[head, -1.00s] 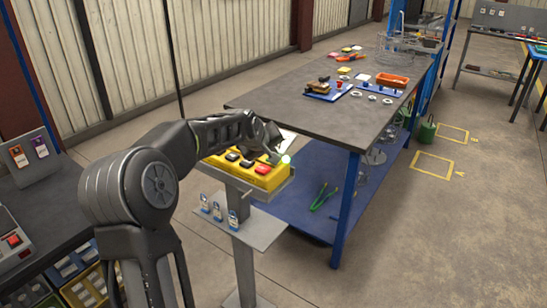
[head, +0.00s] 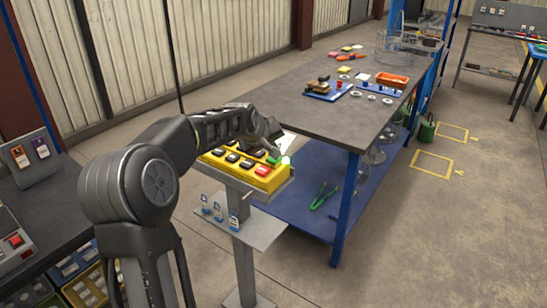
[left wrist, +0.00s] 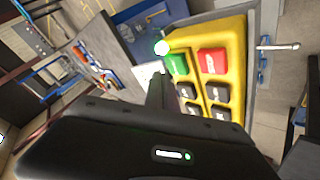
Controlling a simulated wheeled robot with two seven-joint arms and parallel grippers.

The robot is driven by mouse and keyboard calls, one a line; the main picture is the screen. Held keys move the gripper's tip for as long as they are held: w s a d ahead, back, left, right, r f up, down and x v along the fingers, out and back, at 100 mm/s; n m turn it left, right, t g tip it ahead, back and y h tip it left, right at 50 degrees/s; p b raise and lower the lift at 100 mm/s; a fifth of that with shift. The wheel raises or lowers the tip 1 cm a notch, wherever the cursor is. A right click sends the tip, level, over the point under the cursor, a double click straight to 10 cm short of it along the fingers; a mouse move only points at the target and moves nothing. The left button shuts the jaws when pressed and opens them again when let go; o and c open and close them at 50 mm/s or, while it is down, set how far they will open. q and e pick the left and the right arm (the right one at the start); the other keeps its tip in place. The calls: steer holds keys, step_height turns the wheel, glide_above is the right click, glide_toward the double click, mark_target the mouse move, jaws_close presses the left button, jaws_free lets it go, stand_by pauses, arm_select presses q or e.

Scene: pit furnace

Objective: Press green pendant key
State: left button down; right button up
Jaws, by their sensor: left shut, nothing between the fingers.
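The yellow pendant (head: 232,174) lies on a stand's top plate, with a red key, several black keys and a green key (head: 274,158) at its far right end. In the left wrist view the green key (left wrist: 178,64) sits beside the red key (left wrist: 212,61). A glowing pale green lamp (head: 285,161) is at the pendant's corner by the green key. My left gripper (head: 276,144) is shut and empty, its tips just above and behind the green key in the head view. In the left wrist view its dark fingers (left wrist: 161,82) end beside that key; contact cannot be told.
A grey-topped workbench (head: 290,113) with blue legs stands behind the pendant, with parts and an orange tray (head: 391,80) on it. A lower shelf (head: 258,229) on the stand holds small labelled items. A dark bench is at left. The floor at right is mostly clear.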

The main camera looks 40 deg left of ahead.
mark_target(272, 159)
arm_select(q)
steer(key=shift+r+p, duration=1.35)
steer(key=shift+r, duration=0.95)
